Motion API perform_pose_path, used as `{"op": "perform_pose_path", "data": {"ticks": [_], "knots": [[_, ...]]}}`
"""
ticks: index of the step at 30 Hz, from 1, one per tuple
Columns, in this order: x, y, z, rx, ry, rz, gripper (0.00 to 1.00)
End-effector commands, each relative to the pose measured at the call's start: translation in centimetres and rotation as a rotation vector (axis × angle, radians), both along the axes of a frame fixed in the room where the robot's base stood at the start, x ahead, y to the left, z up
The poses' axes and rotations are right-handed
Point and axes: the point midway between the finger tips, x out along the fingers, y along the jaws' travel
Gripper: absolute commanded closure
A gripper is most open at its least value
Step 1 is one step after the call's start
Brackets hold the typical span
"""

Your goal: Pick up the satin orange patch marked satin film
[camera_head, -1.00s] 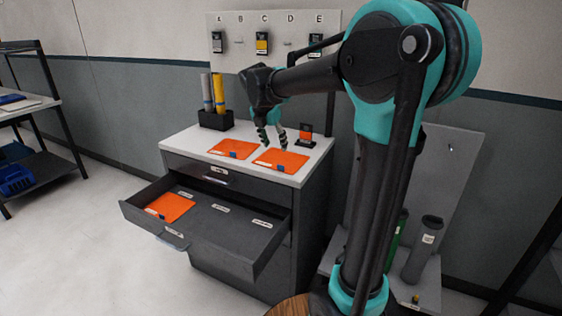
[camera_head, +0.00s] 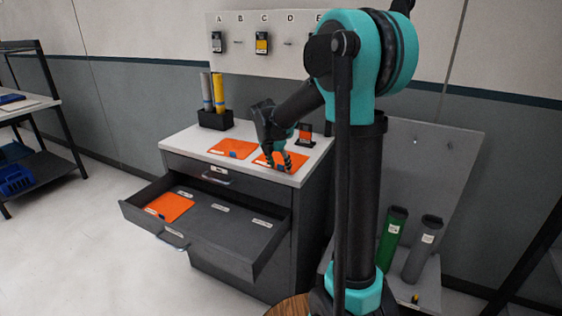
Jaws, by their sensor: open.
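Two orange patches lie flat on the cabinet top: a left one (camera_head: 230,150) and a right one (camera_head: 299,160). A third orange patch (camera_head: 170,208) lies in the left part of the open drawer. Each has a small pale label, too small to read, so I cannot tell which is marked satin film. My gripper (camera_head: 279,165) points down over the right patch, open, with its fingers covering the middle of it. I cannot tell whether the fingertips touch the patch. Nothing shows between the fingers.
The grey cabinet's drawer (camera_head: 232,238) is pulled out, with labelled empty sections at middle and right. A black holder (camera_head: 214,121) with grey and yellow rolls stands at the back left of the top. A small stand with an orange sample (camera_head: 305,132) is behind the right patch.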

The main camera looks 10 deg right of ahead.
Motion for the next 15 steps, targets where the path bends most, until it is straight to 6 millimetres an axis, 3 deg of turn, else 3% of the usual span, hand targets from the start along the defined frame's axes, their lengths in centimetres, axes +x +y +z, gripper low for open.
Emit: {"op": "perform_pose_path", "data": {"ticks": [5, 15], "knots": [[-0.01, -0.02, -0.03, 0.0, 0.0, 0.0, 0.5], [-0.01, -0.02, -0.01, 0.0, 0.0, 0.0, 0.86]]}}
